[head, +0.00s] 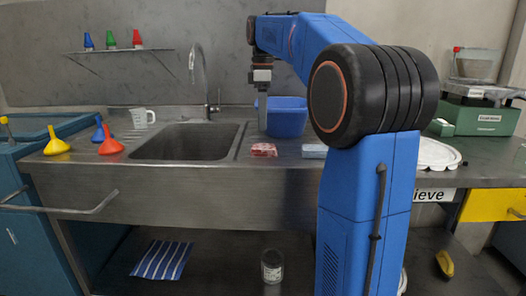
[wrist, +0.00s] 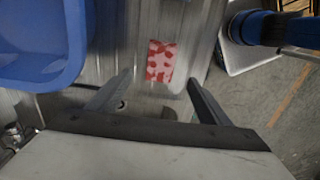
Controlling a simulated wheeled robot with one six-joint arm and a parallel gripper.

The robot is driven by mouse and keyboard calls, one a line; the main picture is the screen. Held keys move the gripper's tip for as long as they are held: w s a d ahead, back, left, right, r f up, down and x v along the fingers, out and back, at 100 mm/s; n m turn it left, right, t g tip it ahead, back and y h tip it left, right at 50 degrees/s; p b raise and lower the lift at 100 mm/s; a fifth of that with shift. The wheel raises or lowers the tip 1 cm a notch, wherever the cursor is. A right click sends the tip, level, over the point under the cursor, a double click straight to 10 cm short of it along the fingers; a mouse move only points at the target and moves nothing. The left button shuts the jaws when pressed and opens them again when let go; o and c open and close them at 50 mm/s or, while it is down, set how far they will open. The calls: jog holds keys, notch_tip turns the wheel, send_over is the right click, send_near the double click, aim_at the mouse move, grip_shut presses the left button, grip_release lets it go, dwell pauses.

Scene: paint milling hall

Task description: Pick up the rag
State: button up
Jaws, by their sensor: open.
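A small red and white patterned rag (head: 263,149) lies on the metal draining surface to the right of the sink, near the front edge. In the wrist view the same rag (wrist: 161,61) lies flat just beyond the fingertips, roughly centred between them. My gripper (head: 262,128) points down above the counter, behind the rag in the head view. In the wrist view my gripper (wrist: 158,78) has its two fingers spread wide apart with nothing between them. A blue and white striped cloth (head: 162,259) lies on the lower shelf.
A blue tub (head: 287,118) stands close behind and right of my gripper. The sink basin (head: 188,141) and tap (head: 205,80) are to the left. A pale blue item (head: 314,151) lies right of the rag. Funnels (head: 111,146) and a white jug (head: 142,117) stand farther left.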

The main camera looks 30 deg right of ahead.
aim_at(264, 146)
jog(key=shift+s+f, duration=0.15)
jog(key=shift+f, duration=4.45)
jog(key=c, duration=1.1)
